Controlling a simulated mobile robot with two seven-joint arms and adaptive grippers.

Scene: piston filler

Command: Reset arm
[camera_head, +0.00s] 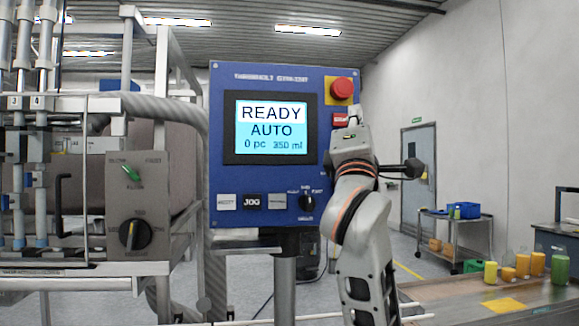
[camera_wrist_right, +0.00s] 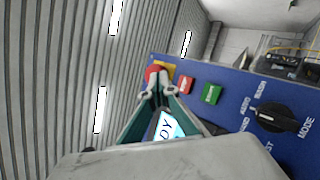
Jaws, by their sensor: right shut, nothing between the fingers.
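My right arm rises in front of the right edge of the blue control panel (camera_head: 222,130). My right gripper (camera_head: 354,112) is at its top, pointing up and toward the panel, shut and empty. In the right wrist view the gripper (camera_wrist_right: 158,90) has its fingertips close to the red round button on a yellow plate (camera_wrist_right: 155,70); I cannot tell if they touch. This red button (camera_head: 342,87) is just above the gripper in the head view. The panel screen (camera_head: 270,130) reads READY, AUTO, 0 pc, 350 ml. My left gripper is not in view.
A red button (camera_wrist_right: 186,84), a green button (camera_wrist_right: 211,93) and a black mode knob (camera_wrist_right: 277,117) sit on the panel. A filler frame (camera_head: 160,100) stands left. A table (camera_head: 440,292) with yellow and green containers is at right.

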